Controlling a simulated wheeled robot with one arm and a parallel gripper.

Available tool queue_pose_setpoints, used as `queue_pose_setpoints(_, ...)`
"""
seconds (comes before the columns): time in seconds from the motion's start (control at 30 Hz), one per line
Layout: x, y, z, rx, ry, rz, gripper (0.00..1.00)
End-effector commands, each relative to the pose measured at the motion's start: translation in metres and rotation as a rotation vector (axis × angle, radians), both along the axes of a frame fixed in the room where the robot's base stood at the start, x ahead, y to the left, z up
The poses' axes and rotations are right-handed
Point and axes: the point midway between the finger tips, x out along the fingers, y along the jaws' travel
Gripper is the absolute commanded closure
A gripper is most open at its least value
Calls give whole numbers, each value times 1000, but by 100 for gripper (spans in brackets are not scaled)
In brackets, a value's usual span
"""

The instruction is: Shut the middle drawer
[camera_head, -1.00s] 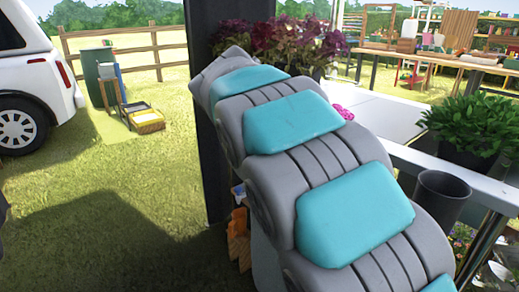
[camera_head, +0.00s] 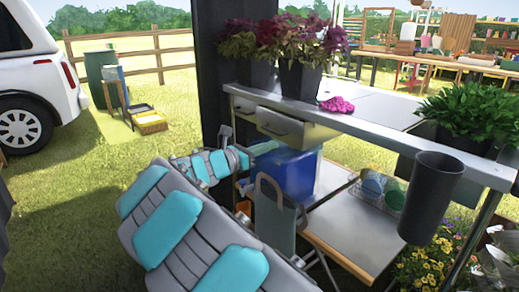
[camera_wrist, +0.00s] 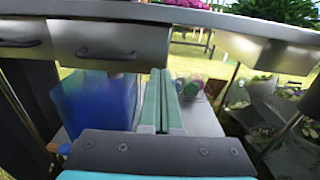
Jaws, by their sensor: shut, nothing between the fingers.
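The middle drawer (camera_head: 285,127) under the metal worktable stands pulled out, its grey front with a dark handle and its side both showing. In the wrist view the middle drawer (camera_wrist: 105,47) is at upper left. My gripper (camera_head: 268,147) is shut and empty, with long teal fingers, low in front of the drawer. In the wrist view my gripper (camera_wrist: 159,73) points forward, its tips by the lower right edge of the drawer front. I cannot tell whether they touch it.
Another drawer (camera_head: 244,105) is to the left, flush under the worktable (camera_head: 375,114). A blue bin (camera_head: 292,172) stands below on a lower shelf (camera_head: 345,235). Potted purple plants (camera_head: 300,62) and a pink cloth (camera_head: 337,105) are on top. A dark bucket (camera_head: 433,195) hangs at right.

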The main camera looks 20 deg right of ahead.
Motion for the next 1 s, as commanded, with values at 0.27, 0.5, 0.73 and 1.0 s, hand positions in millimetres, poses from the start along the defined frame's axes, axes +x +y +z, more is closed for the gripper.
queue_pose_setpoints(0.27, 19, -53, -1, 4, -2, -2, 100)
queue_pose_setpoints(0.5, 29, -82, -1, 3, -1, -1, 100)
queue_pose_setpoints(0.73, 33, -91, -1, 3, -1, 0, 100)
queue_pose_setpoints(1.0, 33, -91, 0, 3, -2, 0, 100)
